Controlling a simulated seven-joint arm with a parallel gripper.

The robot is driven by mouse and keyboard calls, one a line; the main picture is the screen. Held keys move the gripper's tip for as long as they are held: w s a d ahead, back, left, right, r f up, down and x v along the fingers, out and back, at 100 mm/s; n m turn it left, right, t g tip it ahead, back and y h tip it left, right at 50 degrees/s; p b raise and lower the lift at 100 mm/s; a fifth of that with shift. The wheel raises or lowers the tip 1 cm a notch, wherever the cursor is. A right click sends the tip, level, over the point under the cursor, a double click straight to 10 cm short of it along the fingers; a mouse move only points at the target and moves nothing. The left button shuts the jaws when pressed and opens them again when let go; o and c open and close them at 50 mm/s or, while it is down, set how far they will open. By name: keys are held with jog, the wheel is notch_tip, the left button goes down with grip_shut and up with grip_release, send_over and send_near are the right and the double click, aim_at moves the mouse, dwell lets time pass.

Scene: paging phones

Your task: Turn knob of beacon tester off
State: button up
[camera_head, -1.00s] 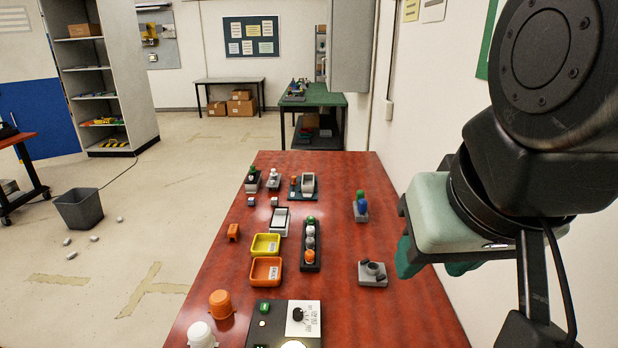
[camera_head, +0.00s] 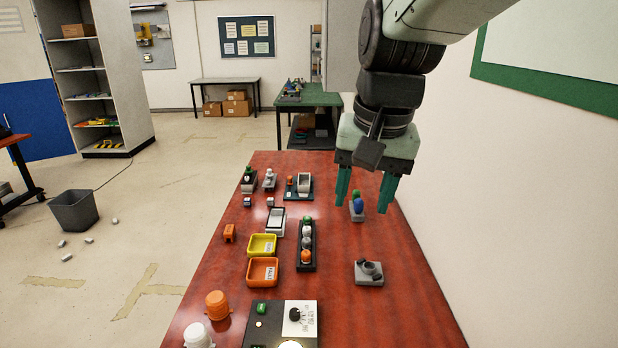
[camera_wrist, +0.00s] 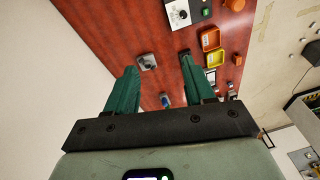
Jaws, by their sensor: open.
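The beacon tester (camera_head: 268,328) is a black box with a white panel at the near edge of the red table. The knob also shows near the top of the wrist view (camera_wrist: 183,14). The knob's exact pointer setting is too small to tell. My gripper (camera_head: 364,208) has green fingers spread apart and empty. It hangs pointing down over the right side of the table, well beyond and to the right of the tester.
A grey block (camera_head: 368,273) and a stand with green and blue knobs (camera_head: 357,206) are on the right side. A wall borders the right.

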jog(key=w+a+f+m+g, duration=0.1)
jog(key=w+a+f+g, duration=0.15)
jog(key=w+f, duration=0.6)
jog(key=m+g+y, duration=0.1)
jog(key=m+g, duration=0.2)
jog(key=g, duration=0.1)
send_over(295, 311)
jog(key=w+d, duration=0.2)
jog(key=w, duration=0.2)
notch_tip(295, 311, down, 21)
jog(key=shift+t, duration=0.25)
jog(key=x, duration=1.1)
jog(key=shift+f, duration=0.1)
grip_shut()
